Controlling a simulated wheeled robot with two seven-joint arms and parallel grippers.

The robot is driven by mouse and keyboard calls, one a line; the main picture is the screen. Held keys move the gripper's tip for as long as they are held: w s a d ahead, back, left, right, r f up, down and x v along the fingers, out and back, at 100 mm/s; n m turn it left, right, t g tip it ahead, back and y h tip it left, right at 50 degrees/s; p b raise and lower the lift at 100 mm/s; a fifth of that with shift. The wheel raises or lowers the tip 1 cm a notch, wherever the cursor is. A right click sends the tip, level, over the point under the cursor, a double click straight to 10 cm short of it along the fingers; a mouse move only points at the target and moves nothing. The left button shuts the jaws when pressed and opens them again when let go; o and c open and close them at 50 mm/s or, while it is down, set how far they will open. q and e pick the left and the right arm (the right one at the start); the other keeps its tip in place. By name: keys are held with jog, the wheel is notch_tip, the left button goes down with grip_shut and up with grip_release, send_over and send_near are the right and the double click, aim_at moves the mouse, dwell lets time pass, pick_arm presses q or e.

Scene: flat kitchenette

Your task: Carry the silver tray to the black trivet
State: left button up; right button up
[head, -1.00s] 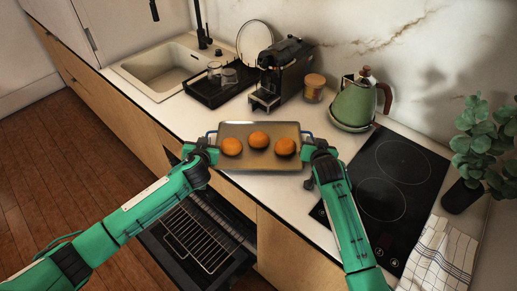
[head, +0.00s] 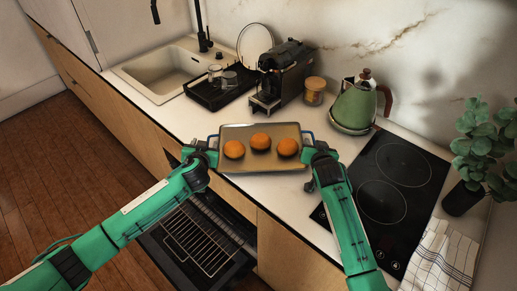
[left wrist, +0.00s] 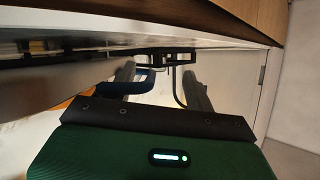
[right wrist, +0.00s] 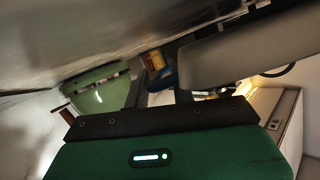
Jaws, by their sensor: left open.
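The silver tray (head: 262,167) is at the middle of the counter in the head view, carrying three round orange-brown items (head: 261,142). It has blue handles at its left and right ends. My left gripper (head: 207,149) is open at the left handle, which also shows beside a finger in the left wrist view (left wrist: 125,87). My right gripper (head: 308,152) is at the right handle and appears shut on it; blue shows between its fingers in the right wrist view (right wrist: 160,78). I cannot make out a black trivet. Whether the tray touches the counter is unclear.
A black coffee machine (head: 277,75), a lidded jar (head: 314,90) and a green kettle (head: 356,104) stand behind the tray. The black hob (head: 395,180) is to the right, with a plant (head: 480,150) and a checked cloth (head: 436,255). An open oven (head: 200,240) is below.

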pick_arm(q)
jog(key=shift+s+d+f, duration=0.3)
jog(key=shift+d+f, duration=0.05)
jog(key=shift+d, duration=0.05)
pick_arm(e)
jog(key=shift+s+a+f, duration=0.15)
jog(key=shift+s+f, duration=0.05)
jog(key=shift+f, duration=0.4)
jog(key=shift+s+a+f, duration=0.1)
jog(key=shift+s+f, duration=0.1)
jog(key=shift+f, duration=0.35)
jog(key=shift+s+r, duration=0.1)
jog(key=shift+s, duration=0.15)
jog(key=shift+s+r, duration=0.2)
jog(key=shift+s, duration=0.15)
jog(key=s+r, duration=0.2)
jog(key=s, duration=0.1)
jog(key=s+r, duration=0.1)
jog(key=shift+s+d+r, duration=0.25)
jog(key=shift+s+r, duration=0.45)
pick_arm(q)
jog(key=v, duration=0.7)
jog(key=shift+s+a+r, duration=0.2)
jog(key=shift+r, duration=0.35)
pick_arm(e)
jog(key=shift+r, duration=0.1)
jog(key=shift+d, duration=0.1)
